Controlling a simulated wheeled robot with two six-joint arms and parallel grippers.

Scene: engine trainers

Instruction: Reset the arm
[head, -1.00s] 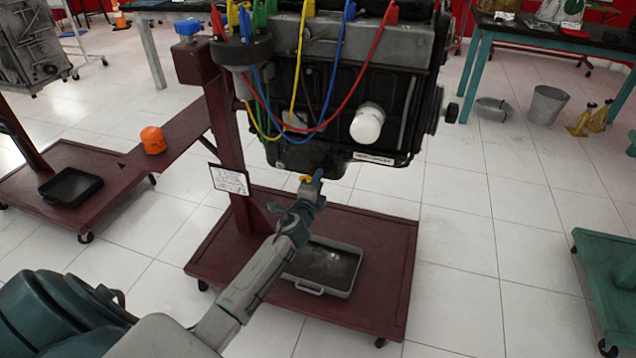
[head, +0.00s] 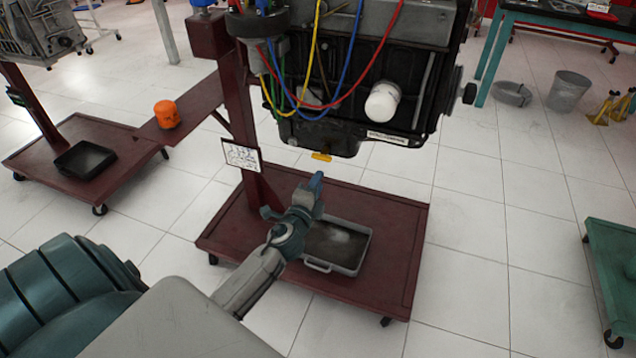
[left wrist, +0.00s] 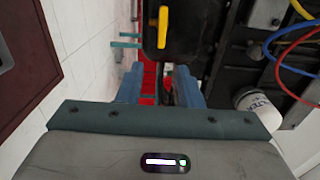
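My left gripper (head: 314,184) is in the head view, below the engine and above the cart's tray. In the left wrist view its two blue fingers (left wrist: 160,88) stand apart with nothing between them. A yellow handle (head: 321,157) sits at the bottom of the black engine (head: 340,95), a little above the fingertips and apart from them. The handle also shows in the left wrist view (left wrist: 163,27), beyond the fingers. My right gripper is in neither view.
The engine hangs on a dark red stand (head: 265,190) with a grey drain tray (head: 358,237) on its base. A bucket (head: 568,92) stands at back right.

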